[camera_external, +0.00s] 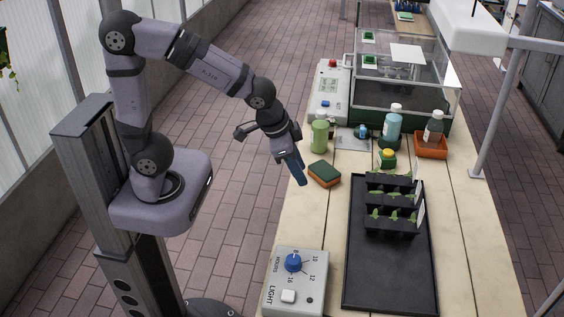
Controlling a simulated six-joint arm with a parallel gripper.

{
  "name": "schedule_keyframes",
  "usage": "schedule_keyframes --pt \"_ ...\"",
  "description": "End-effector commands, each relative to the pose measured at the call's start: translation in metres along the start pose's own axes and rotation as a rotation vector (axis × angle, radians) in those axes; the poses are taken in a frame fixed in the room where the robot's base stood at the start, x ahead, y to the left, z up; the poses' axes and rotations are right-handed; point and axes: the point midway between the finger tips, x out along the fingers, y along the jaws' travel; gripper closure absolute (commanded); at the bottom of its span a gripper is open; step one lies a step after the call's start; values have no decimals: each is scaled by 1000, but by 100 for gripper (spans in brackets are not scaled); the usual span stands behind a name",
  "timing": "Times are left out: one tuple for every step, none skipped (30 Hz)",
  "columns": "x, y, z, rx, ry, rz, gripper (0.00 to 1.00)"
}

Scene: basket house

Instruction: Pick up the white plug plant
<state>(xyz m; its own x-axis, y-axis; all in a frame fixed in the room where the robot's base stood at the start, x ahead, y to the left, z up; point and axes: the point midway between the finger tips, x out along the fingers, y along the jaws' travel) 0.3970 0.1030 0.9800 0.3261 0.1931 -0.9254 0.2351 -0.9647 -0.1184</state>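Black plug trays (388,222) with several small green seedlings (391,199) stand in rows on a black tray (385,280). Pale upright labels (420,190) stand at the right side of the rows. I cannot pick out a white plug plant among them at this size. My gripper (299,170) points down at the left edge of the table, left of the plants and apart from them. Its fingers overlap in this view, so their opening does not show. I see nothing held in it.
A green and orange sponge (324,174) lies just right of my gripper. A clear-lidded box (402,75) is at the back, a control box (297,283) at the front.

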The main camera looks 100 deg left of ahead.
Motion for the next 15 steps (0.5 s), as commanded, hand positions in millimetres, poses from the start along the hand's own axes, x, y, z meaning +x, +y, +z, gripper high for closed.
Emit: schedule_keyframes --pt "17 -19 -19 -40 63 -30 67" --pt "22 -32 -33 -62 108 -48 67" --pt "30 -50 -52 -90 171 -72 67" --pt "35 -66 -67 -111 223 -90 67" --pt "40 -82 -82 -132 277 -109 67" --pt "45 -106 -102 -157 353 -133 67" --pt "48 -124 -116 -174 410 -148 67" --pt "51 -141 -128 -188 466 -162 67" --pt "53 -165 -143 -202 538 -178 67" --pt "54 -182 -153 -210 592 -187 67" --pt "54 -198 -162 -216 644 -193 67" --pt "54 -220 -172 -219 711 -200 67" --pt "54 -235 -177 -220 759 -202 67" --pt "54 -250 -181 -219 805 -201 67" --pt "54 -269 -185 -213 862 -198 67"
